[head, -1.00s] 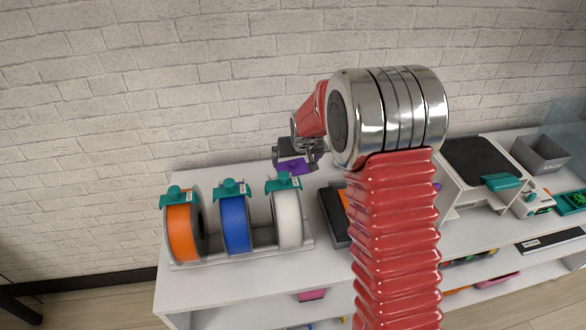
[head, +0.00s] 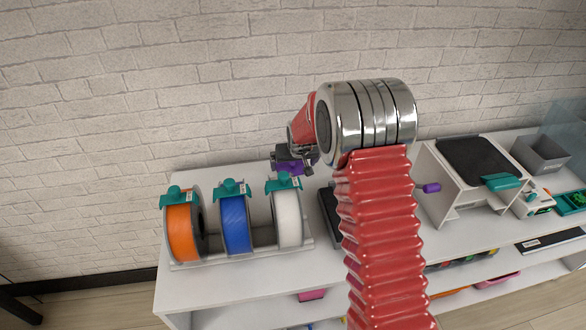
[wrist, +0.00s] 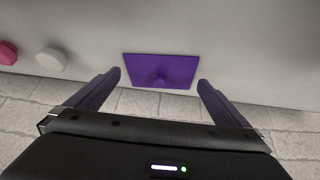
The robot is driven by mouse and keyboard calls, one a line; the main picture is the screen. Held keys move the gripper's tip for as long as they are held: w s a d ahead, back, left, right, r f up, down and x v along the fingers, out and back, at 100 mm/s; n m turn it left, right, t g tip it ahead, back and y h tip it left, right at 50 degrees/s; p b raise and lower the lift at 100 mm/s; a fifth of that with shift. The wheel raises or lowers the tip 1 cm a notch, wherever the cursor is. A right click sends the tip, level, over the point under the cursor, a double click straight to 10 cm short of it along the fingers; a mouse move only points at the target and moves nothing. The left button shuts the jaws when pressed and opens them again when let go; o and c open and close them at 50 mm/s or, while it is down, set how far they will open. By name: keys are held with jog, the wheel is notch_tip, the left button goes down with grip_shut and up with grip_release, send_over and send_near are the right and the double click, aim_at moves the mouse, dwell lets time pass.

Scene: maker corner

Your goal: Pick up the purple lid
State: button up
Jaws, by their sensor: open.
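The purple lid (wrist: 165,69) is a flat rectangle with a small knob in its middle. In the wrist view it lies on the white surface near the wall. My gripper (wrist: 160,83) is open and empty, its two dark fingers on either side of the lid's near edge in the picture. I cannot tell the exact height of the fingers above the lid. In the head view a purple patch of the lid (head: 289,168) shows just below my gripper (head: 292,172), behind the white spool, and is partly hidden by the gripper.
Orange (head: 182,233), blue (head: 235,224) and white (head: 287,220) spools stand in a holder in front. A white machine (head: 452,183) with a purple knob stands to the right. The brick wall (head: 200,80) is close behind. Pink (wrist: 7,53) and white (wrist: 51,60) knobs show left in the wrist view.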

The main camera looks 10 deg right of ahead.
aim_at(294, 170)
jog(key=shift+w+f, duration=0.25)
jog(key=shift+f, duration=0.15)
jog(key=c, duration=0.8)
jog(key=shift+r, duration=0.15)
notch_tip(294, 170, up, 10)
jog(key=shift+f, duration=0.1)
dwell(0.4)
jog(key=shift+s, duration=0.1)
dwell(0.4)
